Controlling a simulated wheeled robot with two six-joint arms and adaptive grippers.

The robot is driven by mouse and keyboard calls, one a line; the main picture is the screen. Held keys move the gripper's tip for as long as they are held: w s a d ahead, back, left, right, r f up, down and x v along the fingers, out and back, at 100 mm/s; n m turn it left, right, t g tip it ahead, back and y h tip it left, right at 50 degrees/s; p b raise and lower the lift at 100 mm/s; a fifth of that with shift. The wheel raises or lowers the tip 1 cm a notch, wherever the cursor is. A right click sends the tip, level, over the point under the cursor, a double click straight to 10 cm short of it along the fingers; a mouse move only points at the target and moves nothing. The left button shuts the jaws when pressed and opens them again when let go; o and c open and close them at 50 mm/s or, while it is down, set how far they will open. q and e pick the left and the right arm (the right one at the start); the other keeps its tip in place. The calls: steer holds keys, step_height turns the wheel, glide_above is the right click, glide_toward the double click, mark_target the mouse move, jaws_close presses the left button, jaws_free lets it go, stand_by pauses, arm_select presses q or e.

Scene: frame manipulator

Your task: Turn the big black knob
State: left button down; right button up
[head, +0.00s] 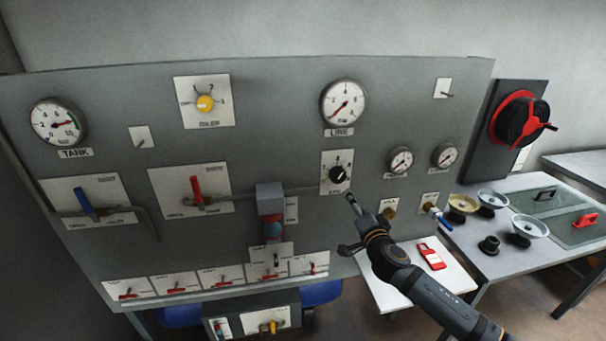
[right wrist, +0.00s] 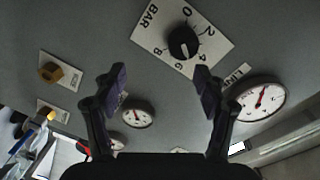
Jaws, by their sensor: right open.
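The black knob (head: 337,174) sits on a white scale plate (head: 328,160) below the LINE gauge on the grey panel. In the right wrist view the knob (right wrist: 183,42) appears round with a white pointer mark, on a plate marked BAR with numbers. My right gripper (head: 351,222) is below and slightly right of the knob in the head view. In the right wrist view its two fingers (right wrist: 160,75) are spread apart with nothing between them, and the knob is beyond the fingertips, apart from them. My left gripper is not in view.
The LINE gauge (head: 344,103) is above the knob, and two smaller gauges (head: 400,160) are to its right. A pipe with a grey block (head: 270,199) runs left of the knob. A brass knob (head: 389,209) and blue-handled valve (head: 436,212) sit lower right. A white table (head: 395,290) stands below.

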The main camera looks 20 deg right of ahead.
mark_target(339, 178)
steer(key=shift+t+y, duration=0.3)
steer(key=shift+t, duration=0.1)
steer(key=w+r+p, duration=0.1)
steer(key=w, duration=0.2)
steer(key=w+r+p, duration=0.1)
steer(key=w+p, duration=0.1)
steer(key=w, duration=0.1)
steer(key=w+r+p, duration=0.1)
steer(key=w+p, duration=0.1)
steer(key=w, duration=0.1)
steer(key=shift+w+d, duration=0.15)
steer(key=shift+w, duration=0.15)
steer(key=shift+w+d, duration=0.1)
steer(key=shift+w, duration=0.25)
steer(key=shift+w+f, duration=0.1)
steer(key=shift+f, duration=0.05)
steer(key=c, duration=1.2)
